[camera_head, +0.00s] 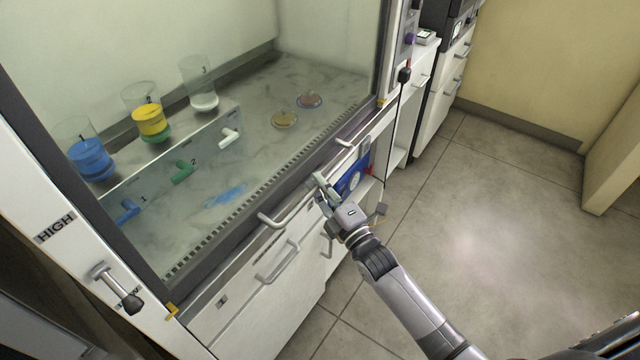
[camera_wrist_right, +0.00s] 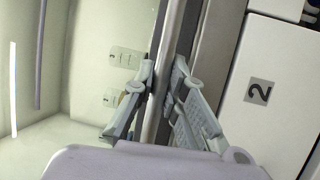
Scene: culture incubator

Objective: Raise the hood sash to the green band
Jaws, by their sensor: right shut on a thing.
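The hood sash is a clear pane with a dark frame, and its grey bottom rail (camera_head: 237,232) is low, along the front edge of the hood. Two light bar handles stick out along this front, one left of my gripper (camera_head: 277,221) and one right of it (camera_head: 343,142). My right gripper (camera_head: 322,188) is at the rail between them. In the right wrist view its fingers (camera_wrist_right: 155,95) are shut on either side of the long sash rail (camera_wrist_right: 172,60). No green band can be made out. My left gripper is not in view.
The left post carries a HIGH label (camera_head: 55,228) and a lever (camera_head: 117,287). White cabinets (camera_head: 262,315) are below. The floor (camera_head: 480,215) at right is clear.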

